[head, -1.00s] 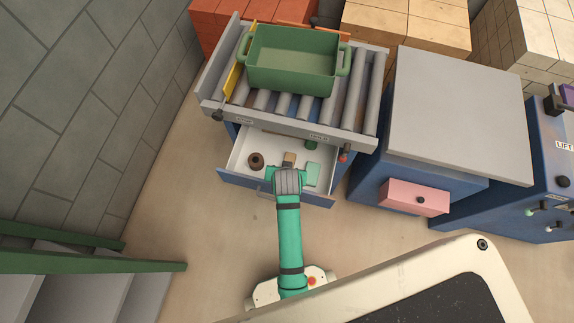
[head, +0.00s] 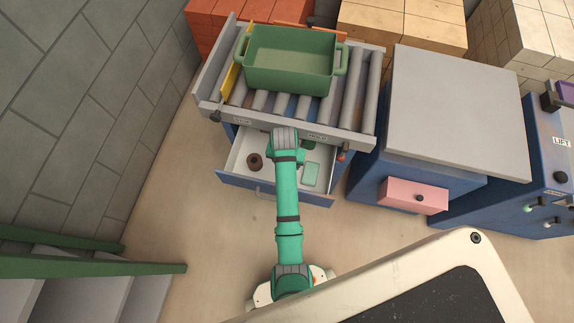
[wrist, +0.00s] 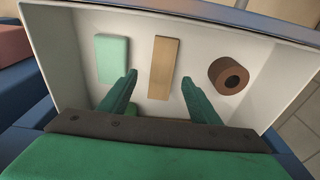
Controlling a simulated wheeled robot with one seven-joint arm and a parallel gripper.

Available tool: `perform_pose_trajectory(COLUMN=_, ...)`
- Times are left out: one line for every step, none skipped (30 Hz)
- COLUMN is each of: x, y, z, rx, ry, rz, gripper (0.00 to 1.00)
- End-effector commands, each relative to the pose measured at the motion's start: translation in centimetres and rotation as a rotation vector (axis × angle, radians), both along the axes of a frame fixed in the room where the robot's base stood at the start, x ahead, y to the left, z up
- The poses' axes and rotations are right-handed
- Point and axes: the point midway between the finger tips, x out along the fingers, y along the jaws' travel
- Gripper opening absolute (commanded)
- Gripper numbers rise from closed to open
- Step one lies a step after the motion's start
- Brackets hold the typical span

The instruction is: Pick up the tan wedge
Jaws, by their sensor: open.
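The tan wedge (wrist: 163,68) lies in the open drawer (wrist: 215,28), in the middle of the wrist view. It looks like a narrow tan block from above. My gripper (wrist: 158,85) is open, with one green finger on each side of the wedge's near end in the picture. I cannot tell how far above the wedge the fingers are. In the head view my arm (head: 285,185) reaches over the drawer and hides the wedge and the fingertips.
A brown hollow cylinder (wrist: 229,76) and a mint block (wrist: 112,58) lie on either side of the wedge. A green bin (head: 290,62) stands on the rollers above the drawer.

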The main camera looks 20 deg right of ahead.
Motion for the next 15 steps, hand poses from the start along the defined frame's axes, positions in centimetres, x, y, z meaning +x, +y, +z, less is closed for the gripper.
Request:
perform_pose_trajectory(x=0.0, y=0.0, z=-0.3, rx=0.001, ry=0.001, rz=0.000, gripper=0.57)
perform_pose_trajectory(x=0.0, y=0.0, z=-0.5, rx=0.001, ry=0.002, rz=0.000, gripper=0.57)
perform_pose_trajectory(x=0.1, y=0.0, z=-0.9, rx=0.000, ry=0.002, rz=0.000, gripper=0.57)
perform_pose_trajectory(x=0.1, y=0.1, z=-1.3, rx=0.000, ry=0.002, rz=0.000, gripper=0.57)
perform_pose_trajectory(x=0.2, y=0.1, z=-1.7, rx=0.001, ry=0.003, rz=0.000, gripper=0.57)
perform_pose_trajectory(x=0.3, y=0.1, z=-2.3, rx=0.001, ry=0.003, rz=0.000, gripper=0.57)
perform_pose_trajectory(x=0.4, y=0.1, z=-2.7, rx=0.001, ry=0.003, rz=0.000, gripper=0.57)
perform_pose_trajectory(x=0.5, y=0.2, z=-3.2, rx=0.001, ry=0.003, rz=0.000, gripper=0.57)
perform_pose_trajectory(x=0.5, y=0.1, z=-3.7, rx=0.001, ry=0.003, rz=0.000, gripper=0.57)
perform_pose_trajectory(x=0.6, y=0.1, z=-4.1, rx=0.000, ry=0.002, rz=0.000, gripper=0.57)
perform_pose_trajectory(x=0.6, y=0.1, z=-4.4, rx=0.000, ry=0.002, rz=0.000, gripper=0.57)
perform_pose_trajectory(x=0.7, y=0.0, z=-4.7, rx=0.000, ry=0.002, rz=0.000, gripper=0.57)
perform_pose_trajectory(x=0.7, y=0.0, z=-4.9, rx=0.001, ry=0.001, rz=0.000, gripper=0.57)
perform_pose_trajectory(x=0.7, y=0.0, z=-5.1, rx=0.001, ry=0.001, rz=0.000, gripper=0.57)
perform_pose_trajectory(x=0.7, y=0.0, z=-5.2, rx=0.000, ry=0.000, rz=0.000, gripper=0.57)
